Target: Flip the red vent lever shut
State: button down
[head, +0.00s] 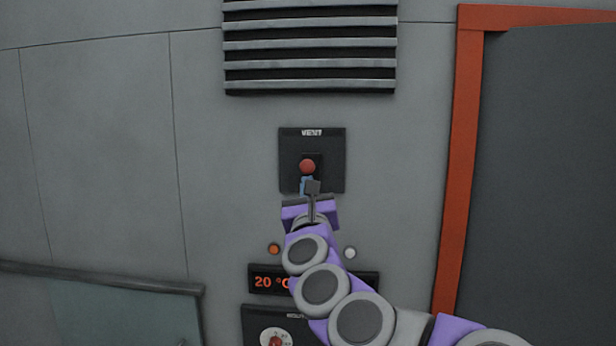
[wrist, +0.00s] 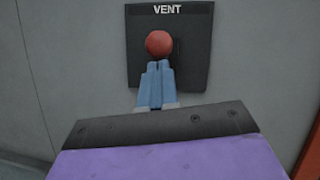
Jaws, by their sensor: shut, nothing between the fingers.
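The red vent lever shows as a round red knob (head: 307,166) on a dark plate (head: 335,160) marked VENT on the wall. In the wrist view the red knob (wrist: 159,43) is just beyond my fingertips, on the dark plate (wrist: 195,70). My gripper (head: 307,179) is shut and empty, its blue fingers together right below the knob. In the wrist view my gripper (wrist: 158,64) appears at or very near the knob's lower edge; I cannot tell whether they touch. The lever's shaft is mostly hidden behind the knob and fingers.
A slatted vent grille (head: 310,45) is above the plate. Below are an orange button (head: 274,249), a white button (head: 350,253), a 20 °C display (head: 268,282) and a dial (head: 277,338). An orange door frame (head: 462,150) is at right, a rail (head: 100,280) at lower left.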

aim_at(308, 164)
jog(key=shift+r+g+h+p, duration=0.3)
jog(key=shift+r+p, duration=0.8)
jog(key=shift+r, duration=0.7)
jog(key=shift+r, duration=0.1)
